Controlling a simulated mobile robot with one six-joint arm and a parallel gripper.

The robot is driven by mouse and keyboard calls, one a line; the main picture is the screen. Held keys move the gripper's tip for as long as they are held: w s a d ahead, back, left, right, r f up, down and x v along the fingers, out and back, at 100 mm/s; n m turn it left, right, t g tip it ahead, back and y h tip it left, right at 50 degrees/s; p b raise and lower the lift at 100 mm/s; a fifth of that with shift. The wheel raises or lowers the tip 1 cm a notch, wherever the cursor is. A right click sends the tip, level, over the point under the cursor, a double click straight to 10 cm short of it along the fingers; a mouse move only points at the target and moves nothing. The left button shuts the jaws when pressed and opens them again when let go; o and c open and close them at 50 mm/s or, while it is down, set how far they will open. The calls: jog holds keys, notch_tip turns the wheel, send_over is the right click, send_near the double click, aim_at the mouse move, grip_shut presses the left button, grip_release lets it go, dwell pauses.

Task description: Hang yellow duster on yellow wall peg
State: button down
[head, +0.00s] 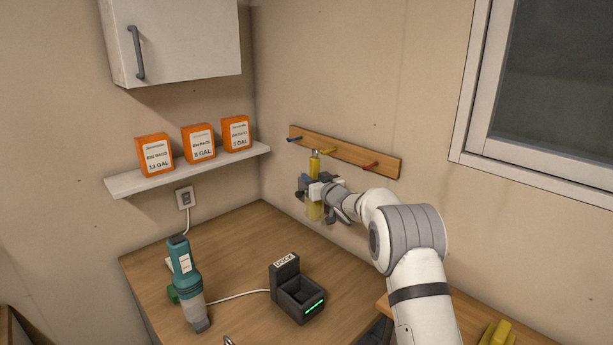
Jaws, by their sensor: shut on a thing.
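The yellow duster (315,166) is upright in front of the wall below the peg rail. My gripper (313,189) is shut on its middle, with its upper end showing above the jaws and its lower part below them. The yellow wall peg (329,152) is on the rail just right of the duster's top. In this view the top overlaps the rail's lower edge close to the peg. I cannot tell whether the duster touches the peg or how far it is from the wall.
The wooden rail (350,156) also carries a blue peg (294,139) at left and a red peg (370,166) at right. Below are a black dock (297,294) and a teal handheld device (185,275) on the counter. A shelf (190,172) holds orange boxes. A yellow object (497,334) is at bottom right.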

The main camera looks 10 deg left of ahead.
jog(key=shift+w+d+f+p, duration=0.25)
jog(key=shift+w+d+p, duration=0.65)
jog(key=shift+w, duration=0.2)
jog(key=shift+w+d+f+p, duration=0.25)
jog(key=shift+w+d+p, duration=0.65)
jog(key=shift+w, duration=0.2)
jog(key=c, duration=1.1)
grip_release()
jog(key=shift+f, duration=0.1)
